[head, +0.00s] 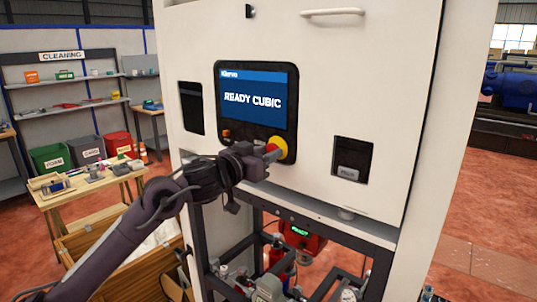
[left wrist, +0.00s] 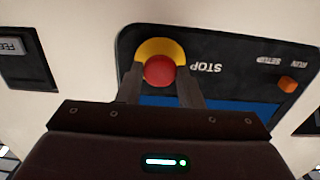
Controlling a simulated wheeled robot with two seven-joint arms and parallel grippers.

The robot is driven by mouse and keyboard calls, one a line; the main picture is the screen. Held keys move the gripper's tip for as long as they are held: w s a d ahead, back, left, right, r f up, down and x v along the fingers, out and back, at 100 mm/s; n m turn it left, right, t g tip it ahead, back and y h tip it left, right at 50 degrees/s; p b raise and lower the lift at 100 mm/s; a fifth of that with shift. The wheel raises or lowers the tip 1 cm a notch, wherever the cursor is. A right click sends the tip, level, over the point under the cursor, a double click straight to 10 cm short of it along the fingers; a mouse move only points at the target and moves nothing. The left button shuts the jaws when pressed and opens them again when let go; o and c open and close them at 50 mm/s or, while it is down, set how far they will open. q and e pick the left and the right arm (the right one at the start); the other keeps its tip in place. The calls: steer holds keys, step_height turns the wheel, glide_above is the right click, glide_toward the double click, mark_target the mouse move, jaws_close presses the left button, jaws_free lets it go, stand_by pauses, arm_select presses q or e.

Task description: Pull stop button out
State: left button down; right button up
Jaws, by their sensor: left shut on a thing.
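The red stop button (left wrist: 159,71) sits on a yellow surround at the edge of the dark control panel, beside the word STOP. In the head view the yellow surround (head: 281,149) shows at the panel's lower right, and the button is mostly hidden by my gripper. My left gripper (head: 268,155) reaches the button from the left. In the left wrist view its two fingers (left wrist: 160,80) stand on either side of the red button, shut on it. My right gripper is in neither view.
The panel screen (head: 254,100) reads READY CUBIC. An orange switch (left wrist: 287,84) sits on the same panel. Recessed openings flank the panel on the white cabinet (head: 330,60). Below is an open frame with pipes (head: 280,262). A wooden workbench (head: 90,183) stands at left.

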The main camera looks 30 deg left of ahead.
arm_select(q)
steer(key=shift+f, duration=0.1)
steer(key=c, duration=1.2)
jaws_free()
steer(key=shift+s, duration=0.1)
steer(key=shift+c, duration=0.2)
steer(key=shift+o, duration=1.2)
steer(key=shift+s, duration=0.1)
steer(key=s+b, duration=0.3)
steer(key=s, duration=0.5)
steer(key=shift+a+b, duration=0.3)
steer(key=shift+a, duration=0.05)
